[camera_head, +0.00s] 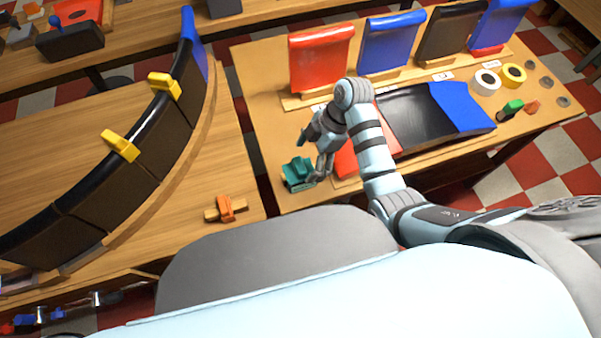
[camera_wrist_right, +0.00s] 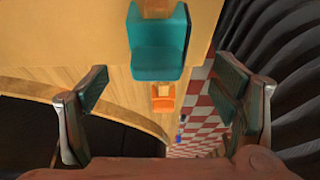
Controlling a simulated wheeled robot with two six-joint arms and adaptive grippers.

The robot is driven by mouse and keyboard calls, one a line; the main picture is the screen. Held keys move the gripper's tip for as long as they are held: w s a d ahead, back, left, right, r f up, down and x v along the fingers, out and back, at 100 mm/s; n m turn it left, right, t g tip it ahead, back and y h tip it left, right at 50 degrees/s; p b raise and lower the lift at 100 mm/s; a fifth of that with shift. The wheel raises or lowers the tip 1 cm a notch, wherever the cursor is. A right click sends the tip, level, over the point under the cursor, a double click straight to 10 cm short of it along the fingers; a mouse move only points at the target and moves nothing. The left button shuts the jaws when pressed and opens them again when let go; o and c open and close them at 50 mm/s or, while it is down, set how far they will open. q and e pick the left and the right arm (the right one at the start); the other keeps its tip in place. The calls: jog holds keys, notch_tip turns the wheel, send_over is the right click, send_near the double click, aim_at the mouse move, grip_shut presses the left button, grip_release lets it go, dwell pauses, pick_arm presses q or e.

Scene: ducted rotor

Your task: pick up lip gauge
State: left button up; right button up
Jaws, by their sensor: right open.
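A teal, step-shaped block, which I take to be the lip gauge (camera_head: 298,172), sits near the front left corner of the right-hand wooden table. In the right wrist view the teal block (camera_wrist_right: 158,48) shows at the top middle, ahead of and between my open fingers, touching neither. My right gripper (camera_head: 312,156) is open and empty, just above and to the right of the teal block in the head view. Both fingers of the right gripper (camera_wrist_right: 163,88) show wide apart in the wrist view. My left gripper is in neither view.
A curved dark duct wall (camera_head: 118,178) with yellow clamps (camera_head: 120,144) stands on the left table. An orange clamp (camera_head: 226,208) lies near that table's edge. Red, blue and black panels (camera_head: 319,60) stand behind my right arm; a black-and-blue panel (camera_head: 420,118) lies beside it.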

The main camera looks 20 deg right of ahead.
aim_at(295, 173)
jog(key=x, duration=0.3)
jog(key=a+b+x, duration=0.1)
jog(key=x, duration=0.3)
jog(key=c, duration=1.3)
